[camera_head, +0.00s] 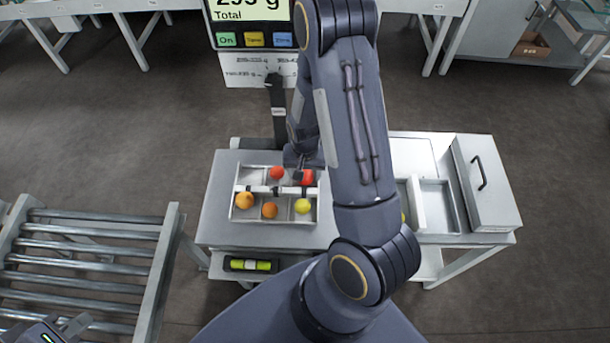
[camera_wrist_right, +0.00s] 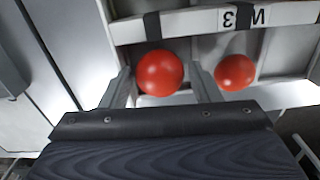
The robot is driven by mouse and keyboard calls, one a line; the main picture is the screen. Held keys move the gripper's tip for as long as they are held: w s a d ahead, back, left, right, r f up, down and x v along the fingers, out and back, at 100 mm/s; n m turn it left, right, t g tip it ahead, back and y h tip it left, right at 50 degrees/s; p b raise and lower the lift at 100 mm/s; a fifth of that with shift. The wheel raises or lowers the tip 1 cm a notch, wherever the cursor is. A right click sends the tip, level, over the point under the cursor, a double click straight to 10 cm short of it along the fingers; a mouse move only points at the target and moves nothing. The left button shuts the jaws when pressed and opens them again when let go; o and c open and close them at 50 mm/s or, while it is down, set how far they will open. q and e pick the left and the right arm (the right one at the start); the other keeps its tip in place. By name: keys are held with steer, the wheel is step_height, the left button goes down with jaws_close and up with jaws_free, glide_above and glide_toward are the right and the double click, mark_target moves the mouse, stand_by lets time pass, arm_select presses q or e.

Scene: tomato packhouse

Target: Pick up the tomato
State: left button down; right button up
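A white divided tray (camera_head: 234,214) on the table holds several tomatoes. A red tomato (camera_head: 307,178) is in its back right compartment, partly hidden by my right gripper (camera_head: 301,172). In the right wrist view this red tomato (camera_wrist_right: 160,72) appears between the two open fingers of my right gripper (camera_wrist_right: 163,88), with small gaps at both sides. Another red tomato (camera_head: 277,173) lies in the compartment to the left; it also shows in the wrist view (camera_wrist_right: 236,72). My left gripper (camera_head: 62,328) is at the bottom left corner, partly cut off and away from the tray.
Orange tomatoes (camera_head: 269,210) and a yellow tomato (camera_head: 303,206) are in the front row. A weighing display (camera_head: 250,15) stands behind the table. A roller conveyor (camera_head: 85,257) is at left. My right arm hides part of the table and another tray (camera_head: 437,205).

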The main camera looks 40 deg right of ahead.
steer(key=c, duration=0.4)
steer(key=shift+r, duration=0.1)
